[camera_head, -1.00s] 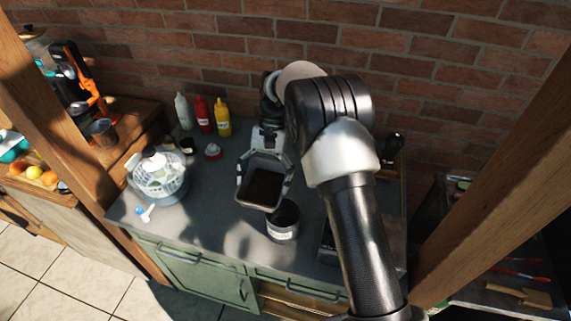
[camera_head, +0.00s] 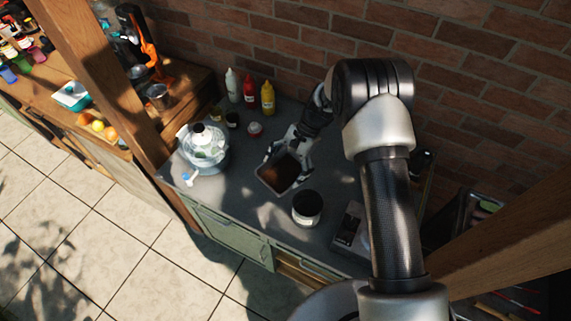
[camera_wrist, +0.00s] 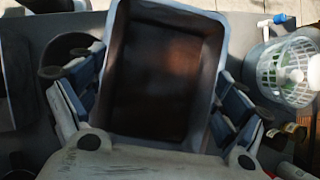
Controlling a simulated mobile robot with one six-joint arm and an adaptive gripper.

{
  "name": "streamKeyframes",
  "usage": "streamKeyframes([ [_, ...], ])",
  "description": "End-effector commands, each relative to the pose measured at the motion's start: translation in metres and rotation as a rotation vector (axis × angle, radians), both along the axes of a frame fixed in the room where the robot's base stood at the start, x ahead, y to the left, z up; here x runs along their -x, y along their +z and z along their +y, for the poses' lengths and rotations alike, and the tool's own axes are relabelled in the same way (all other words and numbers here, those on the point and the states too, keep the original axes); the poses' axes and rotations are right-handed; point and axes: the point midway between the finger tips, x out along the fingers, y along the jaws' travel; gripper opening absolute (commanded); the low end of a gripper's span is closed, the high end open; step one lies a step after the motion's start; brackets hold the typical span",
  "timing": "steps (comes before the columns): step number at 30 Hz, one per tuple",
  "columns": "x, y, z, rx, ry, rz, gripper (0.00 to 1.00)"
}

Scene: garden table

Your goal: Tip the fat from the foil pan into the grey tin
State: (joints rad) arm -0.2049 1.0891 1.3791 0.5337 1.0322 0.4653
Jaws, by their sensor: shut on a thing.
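The foil pan (camera_head: 260,180) is a dark-looking rectangular tray with dark brown fat inside. My gripper (camera_head: 285,160) is shut on the pan, with a finger along each side, and holds it over the grey worktop. In the wrist view the pan (camera_wrist: 214,60) fills the middle between the fingers of my gripper (camera_wrist: 158,85). The grey tin (camera_head: 307,214) is a round can with a pale label and a dark open top. It stands to the right and nearer than the pan, apart from it in the picture. The inside of the tin is too dark to read.
A salad spinner (camera_head: 203,150) stands at the left of the worktop. White (camera_head: 232,88), red (camera_head: 249,93) and yellow (camera_head: 267,100) bottles stand near the brick wall. A dark box (camera_head: 349,228) lies right of the tin. The worktop's front edge is close to the tin.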

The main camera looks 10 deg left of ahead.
Motion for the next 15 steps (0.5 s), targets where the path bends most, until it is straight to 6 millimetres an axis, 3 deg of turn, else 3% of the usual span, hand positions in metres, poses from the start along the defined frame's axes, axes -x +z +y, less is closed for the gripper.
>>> streamKeyframes([
  [15,0.013,-0.008,-0.018,-0.237,-0.002,-0.179,0.66],
])
